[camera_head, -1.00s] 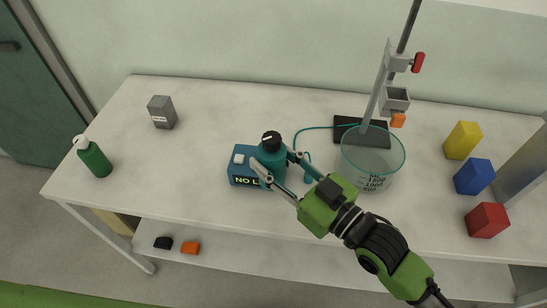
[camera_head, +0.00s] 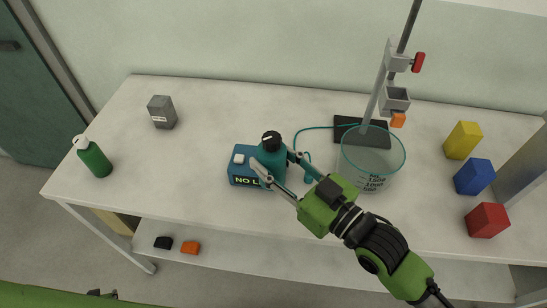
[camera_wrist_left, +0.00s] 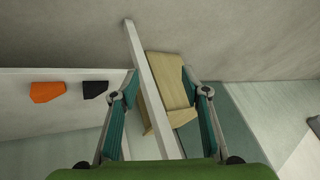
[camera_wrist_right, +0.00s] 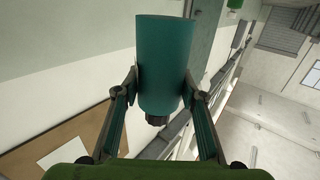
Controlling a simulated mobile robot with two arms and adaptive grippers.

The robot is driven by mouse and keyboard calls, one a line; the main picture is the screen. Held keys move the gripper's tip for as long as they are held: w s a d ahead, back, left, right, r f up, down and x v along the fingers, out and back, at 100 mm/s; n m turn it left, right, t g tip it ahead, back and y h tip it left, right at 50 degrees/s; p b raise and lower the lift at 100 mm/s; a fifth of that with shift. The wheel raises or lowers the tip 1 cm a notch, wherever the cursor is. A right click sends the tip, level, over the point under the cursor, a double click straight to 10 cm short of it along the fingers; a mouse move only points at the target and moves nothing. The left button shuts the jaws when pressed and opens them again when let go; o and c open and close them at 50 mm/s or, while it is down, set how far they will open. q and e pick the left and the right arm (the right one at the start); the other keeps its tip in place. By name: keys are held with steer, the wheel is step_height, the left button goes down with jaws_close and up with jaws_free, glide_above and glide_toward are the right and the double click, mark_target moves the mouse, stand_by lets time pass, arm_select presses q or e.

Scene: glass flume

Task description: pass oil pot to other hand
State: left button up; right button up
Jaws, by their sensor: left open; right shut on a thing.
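The oil pot (camera_head: 268,153) is teal with a black cap. My right gripper (camera_head: 273,165) is shut on its sides and holds it upright in front of the blue display box (camera_head: 241,176), partly hiding the box. Whether the pot is clear of the table cannot be told. The right wrist view shows the pot (camera_wrist_right: 165,60) between both fingers, cap toward the palm side. My left gripper (camera_wrist_left: 160,92) is open and empty in its wrist view, facing the table leg and lower shelf.
A glass beaker (camera_head: 372,165) and a stand (camera_head: 362,134) are right of the pot. Yellow (camera_head: 462,140), blue (camera_head: 474,177) and red (camera_head: 487,220) blocks lie farther right. A green bottle (camera_head: 94,158) and grey block (camera_head: 162,112) stand left, with clear tabletop between.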

arm_select(q)
steer(key=s+d+f+m+g+h, duration=0.1)
steer(key=s+d, duration=0.4)
steer(key=d, duration=0.7)
steer(key=s+d+f+m+g+h, duration=0.1)
steer(key=s+d+f, duration=0.4)
steer(key=d, duration=0.7)
steer(key=s+d+f+m+g+h, duration=0.1)
steer(key=s+d+f+m+h, duration=0.2)
steer(key=d, duration=1)
steer(key=shift+s+f+m, duration=0.6)
steer(key=shift+s+m, duration=0.2)
steer(key=shift+s, duration=0.35)
